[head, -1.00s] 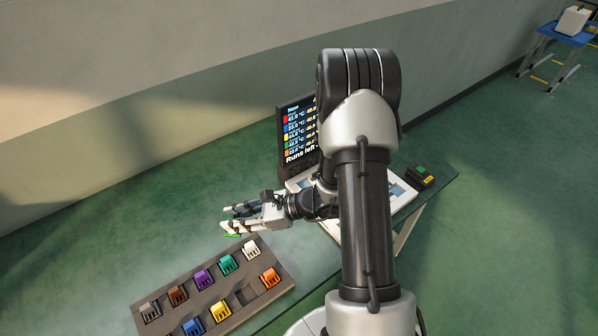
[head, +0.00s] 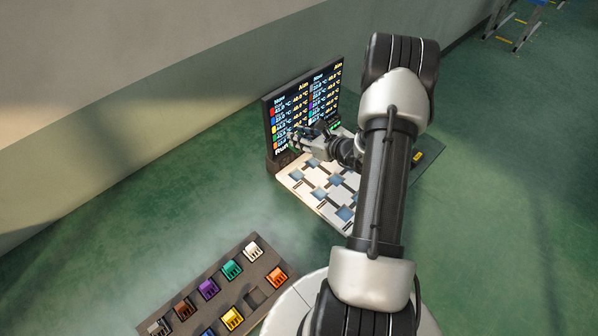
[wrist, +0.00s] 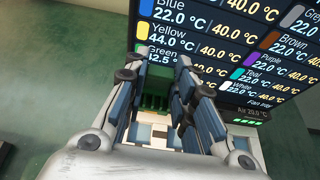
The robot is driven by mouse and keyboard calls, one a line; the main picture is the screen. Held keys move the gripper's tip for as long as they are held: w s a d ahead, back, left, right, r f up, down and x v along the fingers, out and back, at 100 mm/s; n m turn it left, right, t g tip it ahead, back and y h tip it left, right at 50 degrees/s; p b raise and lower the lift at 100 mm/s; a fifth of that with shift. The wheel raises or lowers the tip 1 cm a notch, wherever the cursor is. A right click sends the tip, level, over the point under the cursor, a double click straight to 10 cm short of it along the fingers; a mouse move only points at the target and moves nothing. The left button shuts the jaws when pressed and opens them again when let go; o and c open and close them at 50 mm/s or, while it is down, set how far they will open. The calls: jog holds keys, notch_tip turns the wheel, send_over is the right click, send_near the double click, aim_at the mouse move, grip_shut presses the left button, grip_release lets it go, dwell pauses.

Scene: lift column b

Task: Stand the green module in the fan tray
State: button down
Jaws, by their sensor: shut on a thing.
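My gripper (head: 303,140) is at the left back of the pale tray, close in front of the display. In the wrist view its two fingers (wrist: 155,82) are shut around the green module (wrist: 154,101), which shows between them, partly hidden. The pale tray (head: 297,184), which looks like the fan tray, has several blue-grey square spots. No modules show on its visible part. Its right side is hidden behind my arm. I cannot tell how high the green module is above the tray.
A display (head: 269,126) with coloured temperature rows stands upright behind the tray; the wrist view reads "Green" 42.5 °C. A dark rack (head: 213,273) at the lower left holds several coloured modules and one empty slot. A dark box with a yellow button (head: 417,156) lies right of my arm.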

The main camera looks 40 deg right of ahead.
notch_tip(320, 180, down, 16)
jog(key=b, duration=0.3)
jog(key=shift+r, duration=0.2)
jog(key=shift+f+b, duration=0.15)
jog(key=shift+b, duration=0.2)
jog(key=c, duration=1.3)
grip_release()
jog(key=shift+c, duration=0.2)
